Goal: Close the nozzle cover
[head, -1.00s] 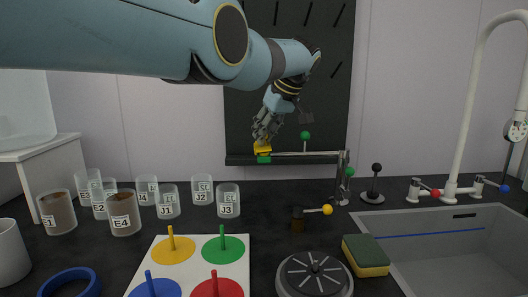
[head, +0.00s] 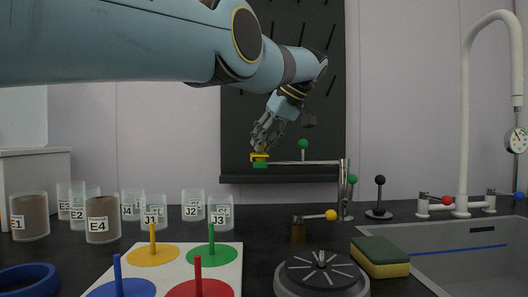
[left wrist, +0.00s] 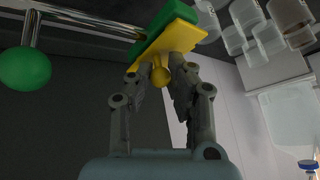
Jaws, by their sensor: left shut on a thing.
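The nozzle cover is a yellow plate with a round knob; in the head view this cover (head: 257,155) sits just above the green nozzle end (head: 260,165) of a thin horizontal metal pipe. In the left wrist view the yellow cover (left wrist: 185,38) lies along the green block (left wrist: 160,27), and its yellow knob (left wrist: 160,77) shows between my fingers. My left gripper (head: 262,146) reaches down from above and is shut on the cover's knob; it also shows in the left wrist view (left wrist: 160,66). Whether the cover fully touches the green end I cannot tell. My right gripper is not in view.
A green ball lever (head: 303,144) stands up from the pipe. Labelled beakers (head: 103,229) stand at the left. A board with coloured discs (head: 174,276), a burner-like disc (head: 321,281) and a sponge (head: 380,263) lie in front. A sink (head: 460,285) is at the right.

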